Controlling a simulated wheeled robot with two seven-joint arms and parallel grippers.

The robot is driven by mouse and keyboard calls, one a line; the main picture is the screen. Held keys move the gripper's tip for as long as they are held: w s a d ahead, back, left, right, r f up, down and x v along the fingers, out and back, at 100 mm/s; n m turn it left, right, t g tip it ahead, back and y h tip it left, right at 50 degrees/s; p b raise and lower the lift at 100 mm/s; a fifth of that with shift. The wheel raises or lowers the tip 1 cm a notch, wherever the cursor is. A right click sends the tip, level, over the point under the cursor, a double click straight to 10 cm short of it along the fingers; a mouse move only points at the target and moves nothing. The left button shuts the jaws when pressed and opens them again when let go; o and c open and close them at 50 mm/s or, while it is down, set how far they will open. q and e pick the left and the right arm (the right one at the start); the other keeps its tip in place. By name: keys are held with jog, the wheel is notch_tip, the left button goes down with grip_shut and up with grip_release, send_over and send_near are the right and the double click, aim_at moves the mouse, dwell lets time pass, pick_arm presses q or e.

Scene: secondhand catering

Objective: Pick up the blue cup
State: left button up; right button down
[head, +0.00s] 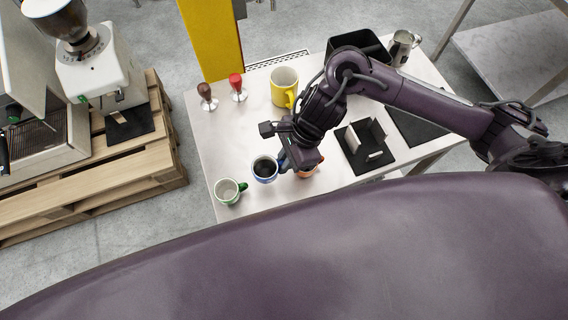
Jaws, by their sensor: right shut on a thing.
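The blue cup (265,178) stands near the front of the white table, its dark inside facing up. My right gripper (284,160) is at the cup's right side, shut on it where the handle would be. The gripper hides that side, so I cannot see the fingertips clearly. I cannot tell whether the cup touches the table. My left gripper is not in view.
A white cup with a green handle (228,191) is just left, and an orange cup (309,172) is partly hidden under my right gripper. A yellow mug (284,88), two tampers (237,88) (207,97), a black stand (366,145) and a metal jug (402,47) are on the table (225,142).

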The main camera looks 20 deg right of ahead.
notch_tip(320, 180, up, 15)
jog(key=p, duration=0.2)
dwell(0.6)
jog(key=shift+w, duration=0.1)
dwell(0.8)
